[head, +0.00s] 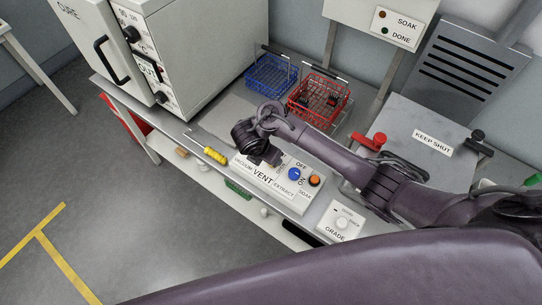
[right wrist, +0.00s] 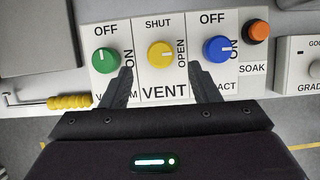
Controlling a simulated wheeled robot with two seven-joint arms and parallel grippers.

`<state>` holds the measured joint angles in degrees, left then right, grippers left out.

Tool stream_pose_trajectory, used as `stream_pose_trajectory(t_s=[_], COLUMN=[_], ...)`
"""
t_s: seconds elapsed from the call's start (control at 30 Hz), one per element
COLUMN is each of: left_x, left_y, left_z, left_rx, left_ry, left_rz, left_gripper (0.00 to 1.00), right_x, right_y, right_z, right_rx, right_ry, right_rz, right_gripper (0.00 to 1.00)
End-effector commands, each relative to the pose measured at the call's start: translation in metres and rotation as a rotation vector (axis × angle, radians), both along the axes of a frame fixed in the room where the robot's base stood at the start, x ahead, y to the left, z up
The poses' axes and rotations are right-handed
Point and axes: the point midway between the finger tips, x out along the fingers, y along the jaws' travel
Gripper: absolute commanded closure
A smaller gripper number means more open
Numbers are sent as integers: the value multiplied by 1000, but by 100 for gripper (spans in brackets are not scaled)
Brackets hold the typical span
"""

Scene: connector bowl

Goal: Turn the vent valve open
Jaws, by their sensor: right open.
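The vent valve is a yellow knob (right wrist: 160,54) on a white panel, with SHUT printed above it and OPEN up its right side. The knob does not appear between closed fingers. In the head view my right gripper (head: 255,148) hangs over the panel (head: 264,190) and hides the yellow knob. My left gripper is not in view.
A green VACUUM knob (right wrist: 105,61) and a blue EXTRACT knob (right wrist: 217,49) flank the vent knob closely. An orange SOAK button (right wrist: 257,32) is further right. A yellow-handled tool (right wrist: 70,102) lies at left. Blue (head: 270,75) and red baskets (head: 318,100) stand behind.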

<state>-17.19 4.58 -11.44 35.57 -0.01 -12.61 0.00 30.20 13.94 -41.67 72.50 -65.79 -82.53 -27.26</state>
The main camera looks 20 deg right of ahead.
Motion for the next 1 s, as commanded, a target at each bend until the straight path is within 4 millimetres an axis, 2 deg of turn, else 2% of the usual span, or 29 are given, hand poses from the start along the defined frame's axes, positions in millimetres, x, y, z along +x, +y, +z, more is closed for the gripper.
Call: stream_pose_trajectory(t_s=[0.1, 0.3, 0.87, 1.0], left_x=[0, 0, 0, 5], left_y=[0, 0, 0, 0], left_z=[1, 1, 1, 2], left_rx=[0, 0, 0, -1], left_ry=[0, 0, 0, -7], left_rz=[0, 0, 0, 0], left_gripper=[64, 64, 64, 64], right_x=[-4, -5, -5, -5], right_y=[6, 7, 7, 7], right_z=[11, 20, 19, 19], right_rx=[6, 1, -1, -1], right_ry=[3, 1, 1, 1], right_rz=[-1, 0, 0, 0], right_gripper=[45, 45, 45, 45])
